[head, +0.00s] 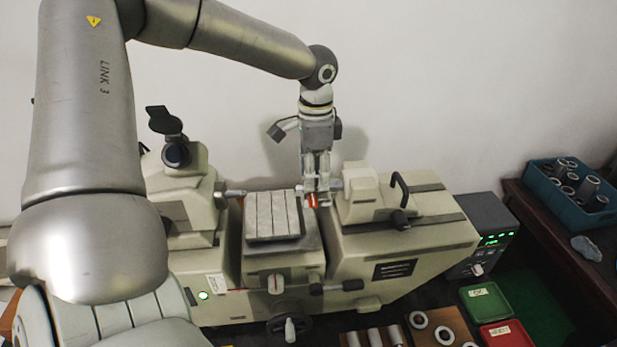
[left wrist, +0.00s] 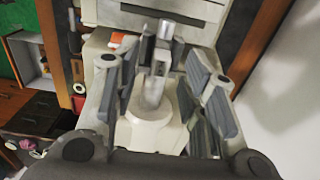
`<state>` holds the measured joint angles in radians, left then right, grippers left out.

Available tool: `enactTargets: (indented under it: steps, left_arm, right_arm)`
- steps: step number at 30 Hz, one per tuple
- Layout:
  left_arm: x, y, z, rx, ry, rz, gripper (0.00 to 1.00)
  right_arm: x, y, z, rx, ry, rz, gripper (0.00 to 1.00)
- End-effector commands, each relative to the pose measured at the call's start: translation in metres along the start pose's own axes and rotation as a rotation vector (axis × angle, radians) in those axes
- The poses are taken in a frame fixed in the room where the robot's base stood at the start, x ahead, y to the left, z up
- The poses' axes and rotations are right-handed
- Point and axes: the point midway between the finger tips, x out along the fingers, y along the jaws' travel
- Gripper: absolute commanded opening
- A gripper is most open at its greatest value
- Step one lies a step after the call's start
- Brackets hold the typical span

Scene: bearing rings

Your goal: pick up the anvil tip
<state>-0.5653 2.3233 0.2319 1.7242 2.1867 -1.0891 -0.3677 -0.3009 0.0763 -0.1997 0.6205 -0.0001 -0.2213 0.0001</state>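My left gripper (head: 317,186) points down over the measuring machine, between its stage and the right-hand tailstock. In the left wrist view its fingers (left wrist: 160,82) are open, one on each side of a silver spindle (left wrist: 154,88) that sticks out of the pale tailstock (left wrist: 150,130). A small shiny metal cylinder at the spindle's end (left wrist: 163,31) looks like the anvil tip. It lies between the fingers in the picture; I cannot tell if they touch it. In the head view the fingers mostly hide the tip. My right gripper is not in view.
The machine's flat stage (head: 273,238) is close left of the gripper. A small orange-red part (head: 312,201) is by the fingertips. A black handle (head: 401,190) rises on the right. A blue crate of metal rings (head: 545,190) and green and red trays (head: 490,303) stand farther right.

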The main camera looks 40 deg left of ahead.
Motion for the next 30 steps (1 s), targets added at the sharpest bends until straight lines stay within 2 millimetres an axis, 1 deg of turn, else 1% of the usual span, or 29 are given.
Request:
enactTargets:
  steps: [1,6,9,18,22,25,28,30]
  left_arm:
    - [0.000,0.000,0.000,0.000,0.000,0.000,0.33]
    - [-0.001,0.000,0.000,0.000,0.001,0.000,0.11]
    - [-0.001,0.000,0.000,0.000,0.001,0.000,0.00]
    - [-0.001,0.000,0.000,0.000,0.001,0.000,0.00]
    - [-0.006,-0.001,-0.001,0.000,0.002,-0.001,0.00]
    - [-0.015,-0.001,-0.001,0.000,0.004,-0.002,0.00]
    - [-0.029,-0.001,-0.001,0.000,0.006,-0.003,0.00]
    - [-0.040,0.009,-0.004,0.004,0.006,-0.002,0.00]
  right_arm:
    - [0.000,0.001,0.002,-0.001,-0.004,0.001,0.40]
    - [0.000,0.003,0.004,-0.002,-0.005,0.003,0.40]
    - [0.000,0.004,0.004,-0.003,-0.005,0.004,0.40]
    - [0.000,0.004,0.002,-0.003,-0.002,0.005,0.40]
    - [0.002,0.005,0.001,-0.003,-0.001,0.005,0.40]
    - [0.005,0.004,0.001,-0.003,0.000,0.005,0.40]
    - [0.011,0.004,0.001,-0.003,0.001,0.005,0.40]
    - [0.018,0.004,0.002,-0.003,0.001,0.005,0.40]
